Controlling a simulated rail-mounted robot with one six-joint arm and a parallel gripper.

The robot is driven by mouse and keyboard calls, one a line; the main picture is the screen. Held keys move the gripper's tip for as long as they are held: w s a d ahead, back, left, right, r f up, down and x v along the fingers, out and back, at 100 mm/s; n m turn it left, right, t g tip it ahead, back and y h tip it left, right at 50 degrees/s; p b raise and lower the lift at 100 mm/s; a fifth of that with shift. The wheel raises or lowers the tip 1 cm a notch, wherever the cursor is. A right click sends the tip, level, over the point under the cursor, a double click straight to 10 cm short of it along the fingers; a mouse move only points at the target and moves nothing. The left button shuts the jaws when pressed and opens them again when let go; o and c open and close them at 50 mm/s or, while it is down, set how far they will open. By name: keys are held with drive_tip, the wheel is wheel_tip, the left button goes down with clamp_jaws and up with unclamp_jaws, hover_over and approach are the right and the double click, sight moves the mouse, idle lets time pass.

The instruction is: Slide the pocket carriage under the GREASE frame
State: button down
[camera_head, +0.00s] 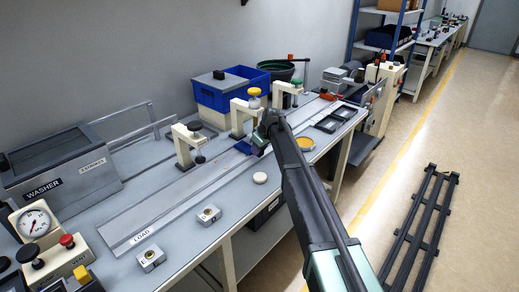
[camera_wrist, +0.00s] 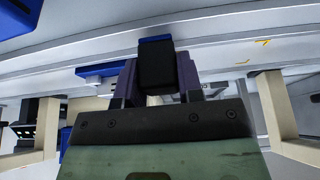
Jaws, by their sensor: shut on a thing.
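The blue pocket carriage (camera_head: 243,147) sits on the long grey rail (camera_head: 172,203), partly hidden by my gripper (camera_head: 262,140). In the wrist view my gripper is shut on a black upright block (camera_wrist: 157,68), with blue parts of the carriage (camera_wrist: 100,70) showing around it. Beige frames stand along the rail: one with a dark knob (camera_head: 184,147) to the left of the carriage, one with a yellow knob (camera_head: 238,117) just behind it, and another (camera_head: 281,91) further right. No GREASE label is readable. Whether the carriage is under a frame I cannot tell.
The rail starts at the LOAD mark (camera_head: 140,237). A washer box (camera_head: 62,165), a gauge (camera_head: 34,222) and small metal blocks (camera_head: 208,214) stand at the left and front. A blue bin (camera_head: 215,97) stands behind.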

drive_tip(key=c, duration=0.8)
unclamp_jaws()
drive_tip(key=shift+o, duration=0.2)
drive_tip(key=p+v, duration=1)
drive_tip(key=v, duration=0.1)
drive_tip(key=s+d+m+g+h, duration=0.1)
drive_tip(key=s+d+m, duration=0.2)
drive_tip(key=s, duration=1)
drive_tip(key=s+d+f+m+g+h, duration=0.1)
drive_tip(key=s+d+m, duration=0.2)
drive_tip(key=s, duration=1.1)
drive_tip(key=s+d+m+g+h, duration=0.1)
drive_tip(key=s+d+m, duration=0.2)
drive_tip(key=s, duration=1)
drive_tip(key=d, duration=0.3)
drive_tip(key=shift+s+d+f+m, duration=0.3)
